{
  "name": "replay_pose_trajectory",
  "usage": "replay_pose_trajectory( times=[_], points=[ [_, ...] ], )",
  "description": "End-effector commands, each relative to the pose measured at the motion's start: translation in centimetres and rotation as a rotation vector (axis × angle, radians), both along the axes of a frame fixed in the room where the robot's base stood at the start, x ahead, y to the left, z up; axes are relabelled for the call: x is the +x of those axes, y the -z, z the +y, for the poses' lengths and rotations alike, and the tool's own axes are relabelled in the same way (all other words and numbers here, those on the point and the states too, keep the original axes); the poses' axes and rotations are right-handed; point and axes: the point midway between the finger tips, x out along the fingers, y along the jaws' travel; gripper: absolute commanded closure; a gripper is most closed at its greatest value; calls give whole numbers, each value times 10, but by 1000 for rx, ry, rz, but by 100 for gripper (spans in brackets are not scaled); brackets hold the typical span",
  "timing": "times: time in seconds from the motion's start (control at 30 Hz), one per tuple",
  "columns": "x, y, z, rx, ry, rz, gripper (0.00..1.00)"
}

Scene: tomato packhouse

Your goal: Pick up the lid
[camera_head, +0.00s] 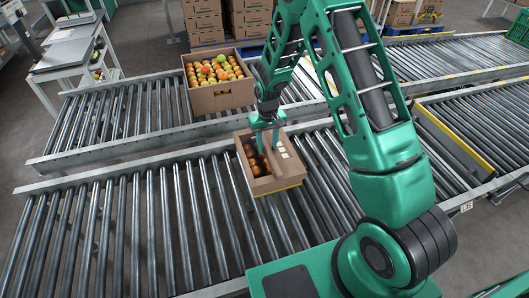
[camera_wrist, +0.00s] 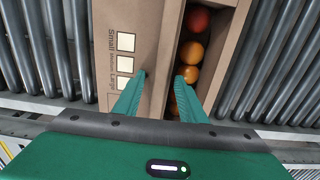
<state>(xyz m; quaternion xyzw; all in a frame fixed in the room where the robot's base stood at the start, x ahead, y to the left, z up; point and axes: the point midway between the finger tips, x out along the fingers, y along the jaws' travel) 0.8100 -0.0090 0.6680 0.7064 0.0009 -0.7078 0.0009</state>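The lid (camera_wrist: 125,18) is brown cardboard, printed with size words and several pale squares. In the wrist view it covers the left part of an open carton (camera_wrist: 240,50), leaving a strip of tomatoes (camera_wrist: 192,52) uncovered on the right. In the head view the carton stands on the near roller conveyor, below my gripper (camera_head: 263,127). In the wrist view my gripper (camera_wrist: 162,75) has its fingers spread, the left one over the lid and the right one over the tomato gap. The lid's edge runs between them. I cannot tell whether either finger touches it.
A full tomato carton (camera_head: 208,101) stands on the far conveyor (camera_head: 130,110), behind the lidded one. The near conveyor's rollers (camera_head: 130,225) are clear to the left. Stacked cartons (camera_head: 202,22) stand behind, and a white bench (camera_head: 68,55) is at the upper left.

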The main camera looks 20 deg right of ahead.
Motion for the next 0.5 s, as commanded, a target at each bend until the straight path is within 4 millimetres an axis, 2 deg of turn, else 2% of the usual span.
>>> replay_pose_trajectory(
  times=[0.13, 0.3, 0.5],
  points=[
    [0, -1, 0, 0, 0, -1, 62],
    [0, -1, 0, 0, 0, -1, 100],
    [0, -1, 0, 0, 0, -1, 100]
  ],
)
